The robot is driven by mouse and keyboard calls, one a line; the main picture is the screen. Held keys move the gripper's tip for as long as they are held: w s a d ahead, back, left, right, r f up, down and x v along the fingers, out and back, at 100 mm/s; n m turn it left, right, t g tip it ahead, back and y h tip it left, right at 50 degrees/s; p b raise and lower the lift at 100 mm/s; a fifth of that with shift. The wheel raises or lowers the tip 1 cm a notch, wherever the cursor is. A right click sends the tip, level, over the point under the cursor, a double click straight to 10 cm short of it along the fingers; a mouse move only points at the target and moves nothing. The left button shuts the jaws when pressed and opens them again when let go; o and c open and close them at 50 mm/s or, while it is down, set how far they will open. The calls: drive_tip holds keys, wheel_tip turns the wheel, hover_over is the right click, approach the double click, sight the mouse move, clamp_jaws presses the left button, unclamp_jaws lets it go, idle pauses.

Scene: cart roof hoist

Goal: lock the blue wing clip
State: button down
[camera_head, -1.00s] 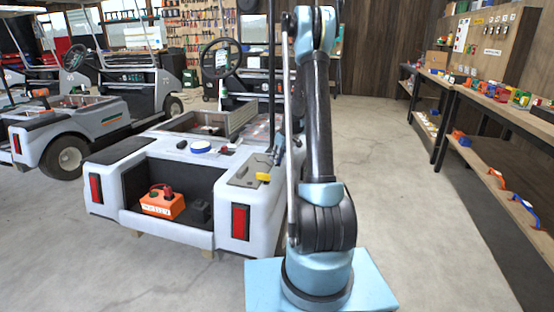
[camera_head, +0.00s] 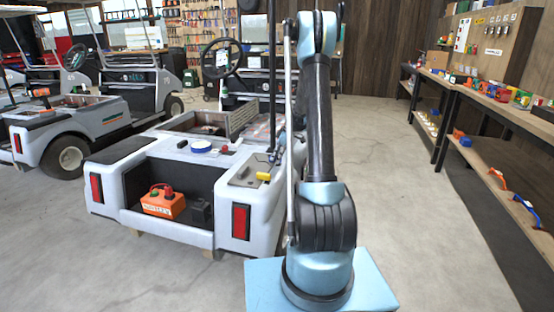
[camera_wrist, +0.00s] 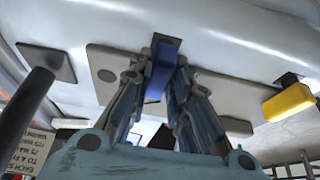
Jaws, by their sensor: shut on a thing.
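How far the clip is turned cannot be told. In the head view my arm stands upright at the cart's right rear corner.
Benches (camera_head: 490,105) line the right wall. The floor between is clear.

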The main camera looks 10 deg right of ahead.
drive_tip(key=shift+d, duration=0.1)
drive_tip(key=c, duration=1.5)
unclamp_jaws()
drive_tip(key=v, duration=1.2)
